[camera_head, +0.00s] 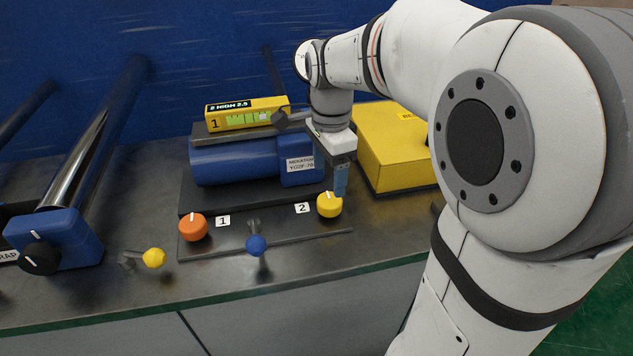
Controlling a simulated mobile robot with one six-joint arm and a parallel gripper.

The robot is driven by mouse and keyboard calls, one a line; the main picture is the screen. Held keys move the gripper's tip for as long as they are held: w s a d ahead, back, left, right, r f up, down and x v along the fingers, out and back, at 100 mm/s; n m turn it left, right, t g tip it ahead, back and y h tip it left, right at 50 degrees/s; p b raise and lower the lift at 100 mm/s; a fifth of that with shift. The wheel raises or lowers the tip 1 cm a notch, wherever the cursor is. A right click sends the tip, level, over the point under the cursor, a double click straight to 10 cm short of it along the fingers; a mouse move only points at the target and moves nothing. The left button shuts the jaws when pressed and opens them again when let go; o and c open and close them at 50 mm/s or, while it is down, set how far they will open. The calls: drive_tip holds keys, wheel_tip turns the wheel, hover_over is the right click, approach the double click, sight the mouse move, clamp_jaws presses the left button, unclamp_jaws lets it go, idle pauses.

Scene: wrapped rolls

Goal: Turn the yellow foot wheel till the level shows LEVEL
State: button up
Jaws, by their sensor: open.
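The yellow foot wheel (329,206) with a white mark on top sits at the front right corner of the dark base plate, by the label 2. The yellow level (270,106) lies on top of the blue motor; its display reads "2 HIGH 2.5" and its green vial shows. My gripper (341,182) points down just above and behind the yellow wheel, open with nothing seen in it. Its fingers overlap in this view, and I cannot tell whether they touch the wheel.
An orange foot wheel (193,228) sits by label 1. The blue motor (235,162) is left of my gripper; a yellow box (392,150) is close on the right.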

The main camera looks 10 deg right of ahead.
sight(328, 200)
wheel_tip(328, 200, down, 7)
drive_tip(key=shift+b, duration=0.4)
drive_tip(key=shift+c, duration=0.2)
drive_tip(key=c, duration=0.9)
